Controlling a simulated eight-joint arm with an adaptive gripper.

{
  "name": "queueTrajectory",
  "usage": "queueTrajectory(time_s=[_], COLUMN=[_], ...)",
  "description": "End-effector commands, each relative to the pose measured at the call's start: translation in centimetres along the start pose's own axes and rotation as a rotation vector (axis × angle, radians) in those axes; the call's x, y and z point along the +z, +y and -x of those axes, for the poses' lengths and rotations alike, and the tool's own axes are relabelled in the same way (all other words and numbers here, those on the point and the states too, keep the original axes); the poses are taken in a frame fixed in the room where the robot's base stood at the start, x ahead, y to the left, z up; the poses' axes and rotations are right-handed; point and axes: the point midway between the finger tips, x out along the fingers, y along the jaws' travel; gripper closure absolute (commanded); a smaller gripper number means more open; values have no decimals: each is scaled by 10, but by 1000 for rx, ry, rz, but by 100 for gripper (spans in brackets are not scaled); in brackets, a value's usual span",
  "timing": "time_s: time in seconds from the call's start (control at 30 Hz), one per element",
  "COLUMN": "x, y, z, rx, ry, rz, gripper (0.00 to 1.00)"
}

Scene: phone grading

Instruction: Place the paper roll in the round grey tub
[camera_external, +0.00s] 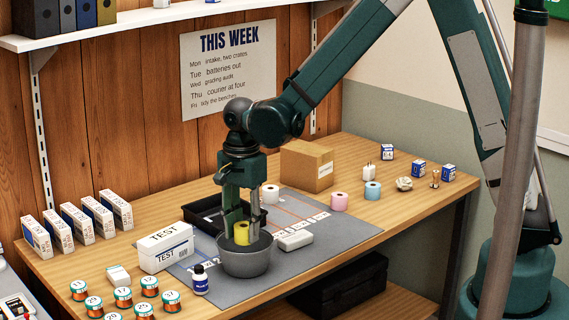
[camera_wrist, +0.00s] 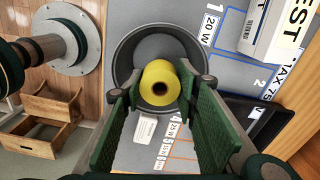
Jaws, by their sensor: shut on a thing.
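My gripper (camera_external: 243,222) points down and is shut on the yellow paper roll (camera_external: 241,236). The roll is upright within the opening of the round grey tub (camera_external: 245,265). In the wrist view, the roll (camera_wrist: 160,71) sits between the green fingers of my gripper (camera_wrist: 160,92), its dark centre hole facing the camera. The tub (camera_wrist: 123,57) surrounds most of the roll there. The roll's lower end is hidden, so I cannot tell whether it touches the tub's floor.
A black tray (camera_external: 190,216) stands behind the tub. A TEST box (camera_external: 164,250) and a small dark bottle (camera_external: 200,279) stand to its left, a white item (camera_external: 295,240) to its right. White (camera_external: 270,194), pink (camera_external: 339,202) and blue (camera_external: 372,191) rolls stand farther back.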

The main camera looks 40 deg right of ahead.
Motion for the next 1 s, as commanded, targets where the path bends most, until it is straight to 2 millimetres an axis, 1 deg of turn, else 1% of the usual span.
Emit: queueTrajectory(time_s=[0.03, 0.1, 0.23, 0.33, 0.73, 0.87, 1.0], x=[0, 0, 0, 0, 0, 0, 0], y=[-1, -1, 0, 0, 0, 0, -1], z=[-9, -19, -32, -36, -39, -49, -64], rx=[0, 0, 0, 0, 0, 0, 0], ry=[0, 0, 0, 0, 0, 0, 0], rz=[0, 0, 0, 0, 0, 0, 0], gripper=[82, 82, 82, 82, 82, 82, 82])
